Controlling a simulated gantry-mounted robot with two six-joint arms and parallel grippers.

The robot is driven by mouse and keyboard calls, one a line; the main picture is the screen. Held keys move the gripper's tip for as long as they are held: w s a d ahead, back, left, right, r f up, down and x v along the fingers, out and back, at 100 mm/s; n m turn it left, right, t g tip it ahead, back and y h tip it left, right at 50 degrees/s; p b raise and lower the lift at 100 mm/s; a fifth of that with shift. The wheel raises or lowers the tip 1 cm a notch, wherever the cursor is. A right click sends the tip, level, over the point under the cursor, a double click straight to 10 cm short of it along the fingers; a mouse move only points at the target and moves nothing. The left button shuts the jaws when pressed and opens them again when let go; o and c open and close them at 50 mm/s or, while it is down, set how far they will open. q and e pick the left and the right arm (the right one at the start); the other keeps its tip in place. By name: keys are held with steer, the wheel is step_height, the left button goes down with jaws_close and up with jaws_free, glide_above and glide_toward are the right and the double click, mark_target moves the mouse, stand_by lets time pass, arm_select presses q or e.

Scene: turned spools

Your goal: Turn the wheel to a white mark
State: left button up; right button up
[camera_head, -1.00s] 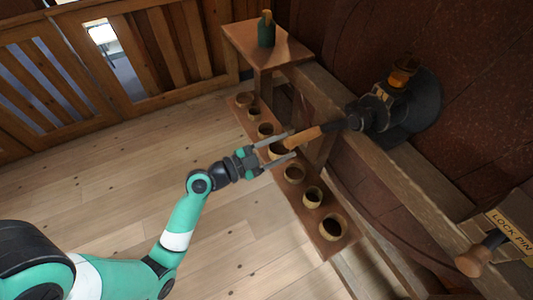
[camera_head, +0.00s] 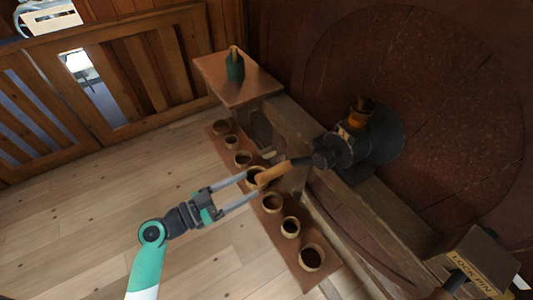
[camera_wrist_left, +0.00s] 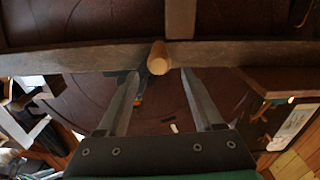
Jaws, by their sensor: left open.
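The large dark red-brown wheel (camera_head: 430,80) stands upright against the wall at the right. A wooden handle (camera_head: 282,172) sticks out toward my left arm from a dark metal fitting (camera_head: 350,145) in front of the wheel. My left gripper (camera_head: 252,183) is open, its fingers on either side of the handle's end. In the left wrist view the handle's round end (camera_wrist_left: 158,64) sits midway between the fingertips, with gaps on both sides. A small white mark (camera_wrist_left: 173,128) shows on the dark surface between the fingers. My right gripper is not in view.
A board with several round cups (camera_head: 311,257) runs below the handle. A green bottle (camera_head: 235,66) stands on a small wooden shelf (camera_head: 225,88). A wooden beam (camera_head: 390,215) crosses in front of the wheel. A lock pin box (camera_head: 470,262) is at lower right. The left floor is clear.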

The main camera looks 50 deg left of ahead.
mark_target(277, 170)
arm_select(q)
steer(key=w, duration=0.3)
steer(key=w+d, duration=0.1)
steer(key=w, duration=0.6)
steer(key=shift+w+d+f+b, duration=0.2)
steer(key=shift+w+d+b, duration=0.1)
steer(key=shift+w, duration=0.05)
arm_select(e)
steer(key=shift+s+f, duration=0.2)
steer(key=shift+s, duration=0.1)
arm_select(q)
jaws_close()
stand_by(0.7)
